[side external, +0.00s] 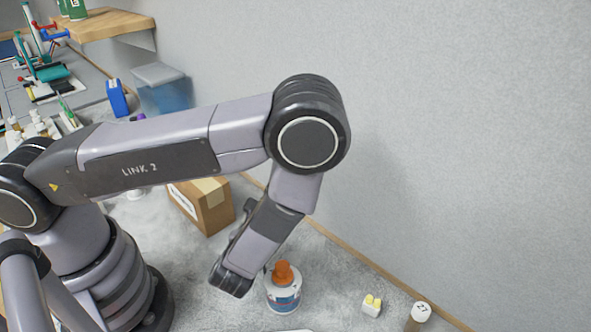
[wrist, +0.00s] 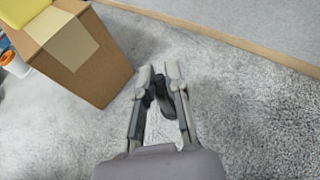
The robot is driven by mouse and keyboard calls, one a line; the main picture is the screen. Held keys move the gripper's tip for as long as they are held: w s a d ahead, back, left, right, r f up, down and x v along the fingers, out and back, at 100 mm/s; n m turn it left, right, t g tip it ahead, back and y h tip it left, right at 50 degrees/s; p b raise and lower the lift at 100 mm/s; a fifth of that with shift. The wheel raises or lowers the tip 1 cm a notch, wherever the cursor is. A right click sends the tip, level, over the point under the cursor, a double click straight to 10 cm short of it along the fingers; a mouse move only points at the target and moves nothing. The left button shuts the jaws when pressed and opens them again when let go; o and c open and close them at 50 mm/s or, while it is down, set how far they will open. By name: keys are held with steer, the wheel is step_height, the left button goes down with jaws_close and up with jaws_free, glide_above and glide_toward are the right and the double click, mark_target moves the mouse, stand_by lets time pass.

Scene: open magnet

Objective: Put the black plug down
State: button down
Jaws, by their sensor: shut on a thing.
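In the wrist view, my gripper (wrist: 159,72) points down over grey carpet. Its two fingers are shut on a small dark object, which looks like the black plug (wrist: 165,100). The plug sits between the fingers and is partly covered by them. I cannot tell from this view how far it is above the floor. In the side view, the end of my arm hangs low in front of the cardboard box, and the fingers and plug cannot be made out.
A cardboard box (wrist: 88,62) stands close to the left of my fingers. A white-and-blue can with an orange top (side external: 283,290), a small yellow-and-white object (side external: 372,305) and a white-capped cylinder (side external: 420,312) stand at the front. Carpet right of my fingers is clear.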

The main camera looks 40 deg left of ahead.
steer(key=shift+f, duration=0.15)
steer(key=c, duration=1.2)
jaws_free()
steer(key=shift+o, duration=0.2)
